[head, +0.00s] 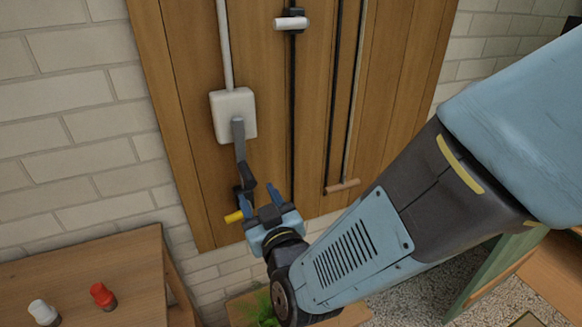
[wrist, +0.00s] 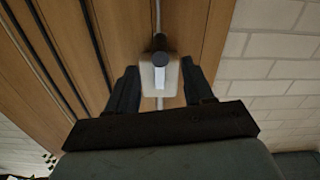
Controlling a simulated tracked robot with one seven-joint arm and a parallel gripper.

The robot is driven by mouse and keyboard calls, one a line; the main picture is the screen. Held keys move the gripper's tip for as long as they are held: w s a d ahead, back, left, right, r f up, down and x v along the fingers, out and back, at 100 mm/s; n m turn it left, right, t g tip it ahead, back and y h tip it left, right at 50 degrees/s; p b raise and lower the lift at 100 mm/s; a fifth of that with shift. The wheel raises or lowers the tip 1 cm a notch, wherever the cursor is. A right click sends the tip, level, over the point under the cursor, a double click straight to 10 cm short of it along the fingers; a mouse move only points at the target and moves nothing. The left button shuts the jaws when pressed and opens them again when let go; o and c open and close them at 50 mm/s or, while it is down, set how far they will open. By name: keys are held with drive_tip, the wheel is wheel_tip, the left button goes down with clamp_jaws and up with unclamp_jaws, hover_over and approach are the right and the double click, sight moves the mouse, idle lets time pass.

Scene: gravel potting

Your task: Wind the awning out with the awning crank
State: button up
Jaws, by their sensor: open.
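The awning crank has a white gear box (head: 233,115) on the wooden panel, with a white rod running up from it. A grey crank arm (head: 239,140) hangs from the box to a dark joint, and a yellow grip (head: 233,216) shows at its lower end. My gripper (head: 259,198) is open just right of the crank's lower end, its blue fingers pointing up. In the wrist view, the white box (wrist: 174,78) and a grey crank part (wrist: 160,60) appear between my spread fingers (wrist: 160,85). I cannot tell whether the fingers touch the crank.
A dark rod with a white roller (head: 291,23) and a cord with a wooden bar (head: 343,186) hang to the right on the panel. A wooden table (head: 110,262) at the lower left holds a red-capped (head: 102,294) and a white-capped item (head: 43,311). A green plant (head: 262,310) stands below my gripper.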

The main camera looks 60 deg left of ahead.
sight(249, 179)
drive_tip(key=a, duration=0.5)
drive_tip(key=w+a, duration=0.1)
drive_tip(key=a, duration=0.1)
drive_tip(key=shift+a, duration=0.4)
clamp_jaws()
